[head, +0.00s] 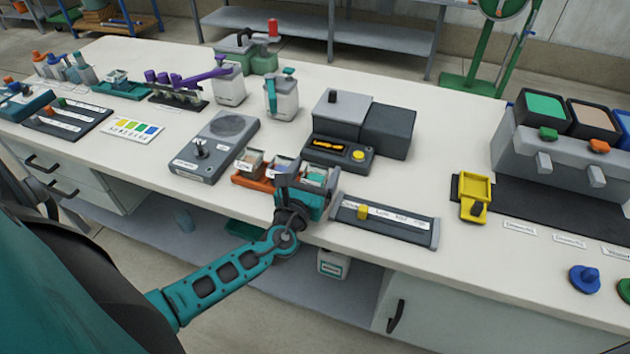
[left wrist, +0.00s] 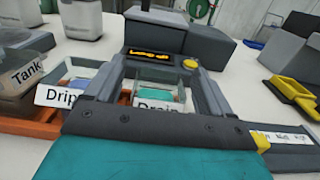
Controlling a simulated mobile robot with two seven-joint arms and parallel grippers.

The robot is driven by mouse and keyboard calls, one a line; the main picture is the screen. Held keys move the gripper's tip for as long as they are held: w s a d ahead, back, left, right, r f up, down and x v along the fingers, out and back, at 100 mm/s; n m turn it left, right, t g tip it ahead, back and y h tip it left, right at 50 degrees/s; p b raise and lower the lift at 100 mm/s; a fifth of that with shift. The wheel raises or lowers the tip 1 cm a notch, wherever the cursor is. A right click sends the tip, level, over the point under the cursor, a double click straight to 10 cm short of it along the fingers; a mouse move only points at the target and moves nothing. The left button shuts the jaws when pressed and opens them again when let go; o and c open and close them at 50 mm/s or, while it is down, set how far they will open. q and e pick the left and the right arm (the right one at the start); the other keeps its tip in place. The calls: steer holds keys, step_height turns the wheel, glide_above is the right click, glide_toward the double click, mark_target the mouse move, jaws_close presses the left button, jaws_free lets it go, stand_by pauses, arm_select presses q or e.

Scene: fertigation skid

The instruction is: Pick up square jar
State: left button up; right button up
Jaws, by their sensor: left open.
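Three small clear square jars stand in a row in an orange rack (head: 243,181) near the front of the bench. In the left wrist view they carry the labels Tank, Drip and Drain: the Tank jar (left wrist: 22,75) with brownish contents, the Drip jar (left wrist: 78,82) with blue, and the Drain jar (left wrist: 160,96) with teal. My left gripper (head: 308,178) is at the right end of the rack. In the left wrist view its open fingers (left wrist: 163,82) stand either side of the Drain jar; I cannot tell whether they touch it. My right gripper is not in view.
A dark box with a lit display (head: 342,146) and yellow button stands just behind the rack. A grey slider panel (head: 384,220) lies to the right, a grey stirrer-like unit (head: 216,147) to the left. Clear bench lies between slider panel and yellow holder (head: 474,197).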

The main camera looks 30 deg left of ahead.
arm_select(q)
steer(key=shift+w, duration=0.1)
jaws_close()
stand_by(0.8)
